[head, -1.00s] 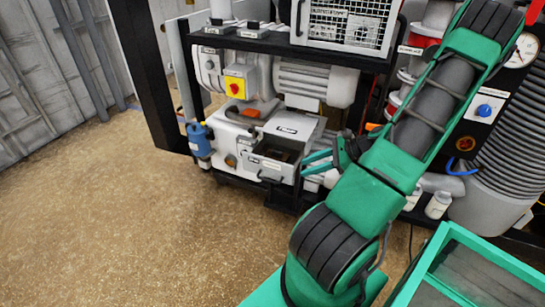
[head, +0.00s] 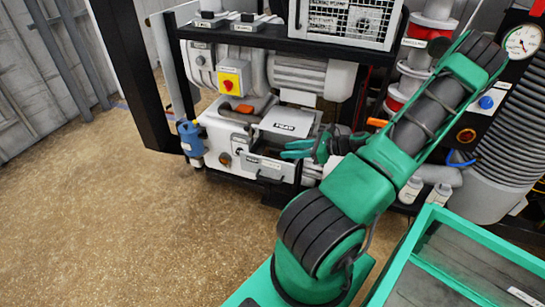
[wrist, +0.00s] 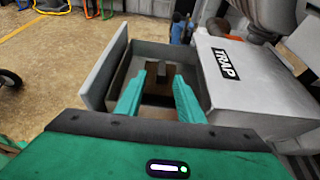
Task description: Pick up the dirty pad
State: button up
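In the wrist view the fingers reach over the open grey drawer (wrist: 109,72) of the box labelled TRAP (wrist: 250,80). A dark brown patch (wrist: 158,99) shows inside the drawer between the fingers; it may be the dirty pad, but its edges are unclear. In the head view my gripper (head: 297,150) is at the drawer (head: 262,168), in front of the trap box (head: 290,123). The drawer's inside is mostly hidden there.
A blue canister (head: 190,139) stands left of the trap. The pump rack's black shelf (head: 270,40) and a red-and-yellow switch (head: 233,82) are above. A green-framed cart (head: 420,245) is at lower right. The floor at left is clear.

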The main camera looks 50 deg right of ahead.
aim_at(279, 150)
jog(key=x, duration=0.5)
jog(key=shift+w+r, duration=0.1)
jog(key=shift+r, duration=0.15)
jog(key=shift+d, duration=0.1)
grip_shut()
